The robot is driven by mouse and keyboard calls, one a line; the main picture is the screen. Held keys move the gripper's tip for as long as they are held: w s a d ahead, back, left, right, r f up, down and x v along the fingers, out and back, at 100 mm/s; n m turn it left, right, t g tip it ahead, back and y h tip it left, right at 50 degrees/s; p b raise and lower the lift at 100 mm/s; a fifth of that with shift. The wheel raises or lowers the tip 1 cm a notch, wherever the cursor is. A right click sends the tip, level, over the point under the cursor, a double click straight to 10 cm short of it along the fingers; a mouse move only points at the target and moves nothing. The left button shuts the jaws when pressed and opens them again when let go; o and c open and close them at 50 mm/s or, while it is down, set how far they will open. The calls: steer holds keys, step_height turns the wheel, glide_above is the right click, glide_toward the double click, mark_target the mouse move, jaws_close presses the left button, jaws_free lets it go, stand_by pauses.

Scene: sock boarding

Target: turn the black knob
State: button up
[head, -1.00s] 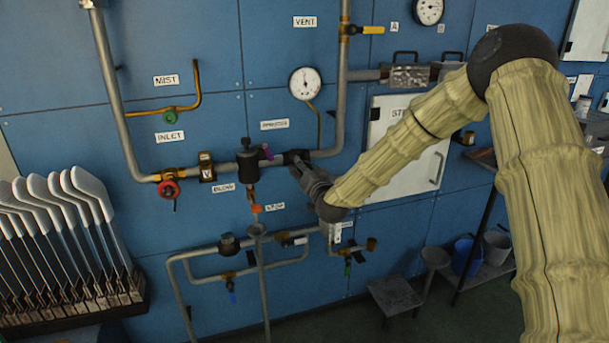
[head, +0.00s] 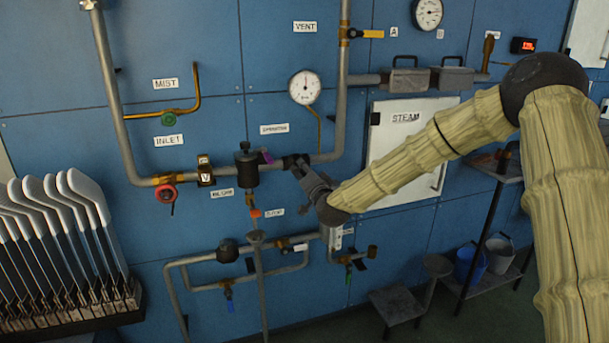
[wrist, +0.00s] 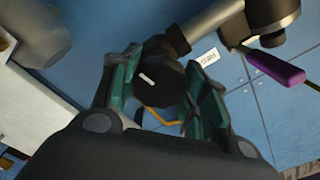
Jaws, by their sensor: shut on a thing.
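The black knob (wrist: 162,88) is between the green-padded fingers of my gripper (wrist: 165,92) in the wrist view. It is round and dark, with a short white mark on its face that lies at a slant. My gripper is shut on it. In the head view my gripper (head: 296,166) is at the right end of the horizontal pipe, below the OPERATOR label. There the knob (head: 290,161) is small and partly covered by the fingers.
A purple lever (wrist: 274,68) sits close beside the knob. A black fitting (head: 246,165), a red valve wheel (head: 167,192) and an orange knob (head: 256,213) are to the left. A white STEAM door (head: 385,145) is behind my forearm. Boards (head: 85,195) stand at lower left.

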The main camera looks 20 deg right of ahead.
steer(key=o, duration=1)
steer(key=s, duration=1.2)
steer(key=shift+d, duration=0.25)
steer(key=shift+f, duration=0.1)
